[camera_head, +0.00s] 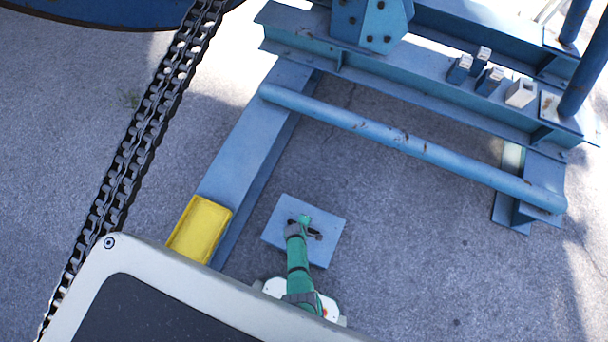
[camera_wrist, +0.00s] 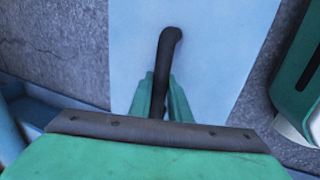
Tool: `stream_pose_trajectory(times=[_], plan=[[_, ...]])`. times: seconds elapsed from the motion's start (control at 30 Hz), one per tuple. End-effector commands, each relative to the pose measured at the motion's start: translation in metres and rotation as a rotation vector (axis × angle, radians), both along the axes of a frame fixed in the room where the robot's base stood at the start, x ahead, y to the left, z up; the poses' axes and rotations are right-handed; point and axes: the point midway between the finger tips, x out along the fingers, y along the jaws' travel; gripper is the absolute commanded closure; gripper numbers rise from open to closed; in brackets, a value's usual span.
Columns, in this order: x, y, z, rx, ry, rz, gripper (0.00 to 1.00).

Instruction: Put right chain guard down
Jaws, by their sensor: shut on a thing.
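The right chain guard (camera_head: 331,222) is a flat light-blue plate with a dark bar handle on top. It is in the lower middle of the head view, just beyond the front of my body. My green gripper (camera_head: 303,224) is over the plate, shut on the handle. In the wrist view the dark handle (camera_wrist: 168,48) stands between the two green fingers (camera_wrist: 159,95), with the plate (camera_wrist: 222,45) behind it. The fingers hide part of the handle. I cannot tell whether the plate touches the ground or hangs above it.
A blue steel frame with a round crossbar (camera_head: 410,146) stands beyond the guard. A blue beam (camera_head: 245,150) runs along its left, with a yellow tray (camera_head: 201,228) at the near end. A heavy chain (camera_head: 145,140) hangs further left. Grey ground (camera_head: 430,260) is clear at right.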

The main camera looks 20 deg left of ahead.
Motion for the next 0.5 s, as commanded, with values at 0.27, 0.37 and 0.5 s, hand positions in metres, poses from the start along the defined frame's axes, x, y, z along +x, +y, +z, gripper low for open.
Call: stream_pose_trajectory(times=[0.27, 0.37, 0.5], plan=[[0.0015, 0.0014, 0.0001, 0.002, -0.003, 0.001, 1.0], [0.0016, 0.0014, -0.0008, 0.002, -0.002, 0.0, 1.0], [0.0003, 0.0003, -0.0023, 0.001, -0.001, 0.0, 0.65]])
